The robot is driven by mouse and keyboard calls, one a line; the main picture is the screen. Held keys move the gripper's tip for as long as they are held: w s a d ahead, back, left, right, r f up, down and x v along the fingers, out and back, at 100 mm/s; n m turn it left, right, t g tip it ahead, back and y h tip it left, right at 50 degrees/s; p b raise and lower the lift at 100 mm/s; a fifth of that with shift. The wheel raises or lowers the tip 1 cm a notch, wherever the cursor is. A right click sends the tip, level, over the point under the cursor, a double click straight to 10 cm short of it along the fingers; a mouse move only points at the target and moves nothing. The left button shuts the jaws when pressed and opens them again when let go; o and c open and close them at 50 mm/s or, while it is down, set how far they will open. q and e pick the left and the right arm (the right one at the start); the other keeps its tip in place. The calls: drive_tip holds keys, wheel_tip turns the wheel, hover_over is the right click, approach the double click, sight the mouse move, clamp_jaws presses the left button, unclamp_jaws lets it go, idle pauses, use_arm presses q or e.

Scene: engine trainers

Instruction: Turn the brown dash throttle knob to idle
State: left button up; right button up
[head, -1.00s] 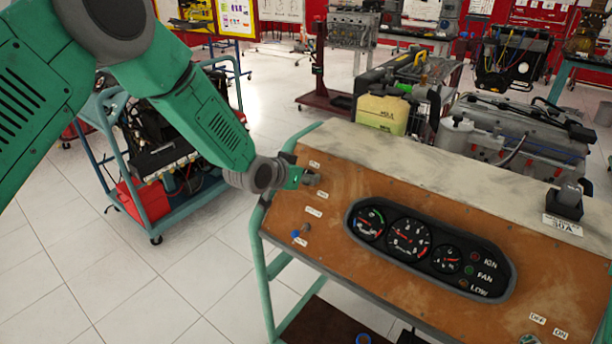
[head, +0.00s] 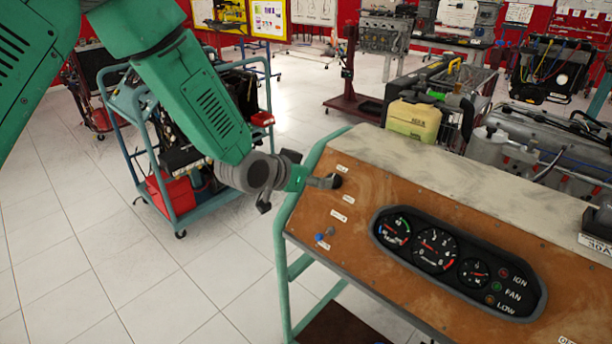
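The dash throttle knob (head: 336,181) is a small dark grey-brown shape at the upper left corner of the brown panel (head: 365,188), between small white labels. My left gripper (head: 312,182) reaches in from the left, with its tip at the knob. The tip overlaps the knob in this view, and I cannot tell whether they touch. Dark gripper parts stick out above and below the wrist. The fingertips are too small and overlapped to show whether they are apart or closed. My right gripper is not in the head view.
A gauge cluster (head: 455,264) with IGN, FAN and LOW lights sits in the panel. A small blue-tipped control (head: 320,238) is below the throttle knob. A blue-green cart (head: 183,222) stands left of the panel. White tiled floor lies between them.

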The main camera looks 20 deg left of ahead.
use_arm(q)
drive_tip(key=shift+v, duration=1.6)
drive_tip(key=shift+a, duration=0.1)
drive_tip(key=shift+f, duration=0.1)
drive_tip(key=s+a+f+n+g+y+b, duration=0.25)
drive_tip(key=s+f+g+b, duration=0.45)
drive_tip(key=s+f, duration=2.05)
drive_tip(key=s+a+f+g+y+b, duration=0.1)
drive_tip(key=s+a+f+g, duration=0.1)
drive_tip(key=s+f, duration=0.4)
drive_tip(key=s+g, duration=0.1)
drive_tip(key=s, duration=0.3)
drive_tip(key=shift+s+a+f+n, duration=0.35)
drive_tip(key=shift+w+y, duration=0.1)
drive_tip(key=shift+y, duration=0.15)
